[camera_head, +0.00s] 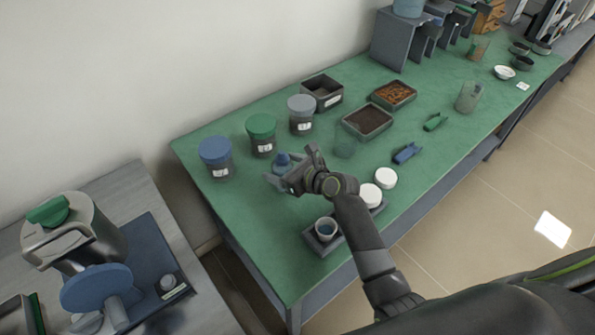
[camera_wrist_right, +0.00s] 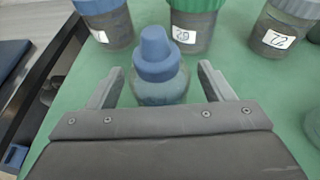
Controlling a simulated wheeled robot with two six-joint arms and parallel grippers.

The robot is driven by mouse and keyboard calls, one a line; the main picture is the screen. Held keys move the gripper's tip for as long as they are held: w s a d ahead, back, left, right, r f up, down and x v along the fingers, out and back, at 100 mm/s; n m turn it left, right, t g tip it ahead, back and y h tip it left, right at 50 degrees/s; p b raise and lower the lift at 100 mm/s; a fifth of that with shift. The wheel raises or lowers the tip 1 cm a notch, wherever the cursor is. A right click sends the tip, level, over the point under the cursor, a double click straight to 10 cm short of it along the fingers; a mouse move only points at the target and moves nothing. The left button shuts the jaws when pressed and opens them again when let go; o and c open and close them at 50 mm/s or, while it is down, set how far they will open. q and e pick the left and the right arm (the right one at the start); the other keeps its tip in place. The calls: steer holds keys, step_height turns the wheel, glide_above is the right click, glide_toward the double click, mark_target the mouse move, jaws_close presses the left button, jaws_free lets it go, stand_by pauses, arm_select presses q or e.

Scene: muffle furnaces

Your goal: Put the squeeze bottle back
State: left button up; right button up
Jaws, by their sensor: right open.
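The squeeze bottle (camera_head: 283,160) has a blue stepped cap and stands upright on the green table. In the right wrist view the squeeze bottle (camera_wrist_right: 157,70) is between and just ahead of the fingers, its lower part hidden by the gripper body. My right gripper (camera_head: 291,178) is open, with one finger on each side of the bottle; it also shows in the right wrist view (camera_wrist_right: 160,88). I cannot tell whether a finger touches the bottle. My left gripper is not in either view.
Jars with blue (camera_head: 215,158), green (camera_head: 261,135) and grey (camera_head: 301,115) lids stand behind the bottle. Dark trays (camera_head: 367,121) and clips lie right.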

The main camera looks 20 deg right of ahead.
steer(key=v, duration=1.1)
steer(key=shift+s+d+p, duration=0.2)
steer(key=shift+s+p, duration=0.1)
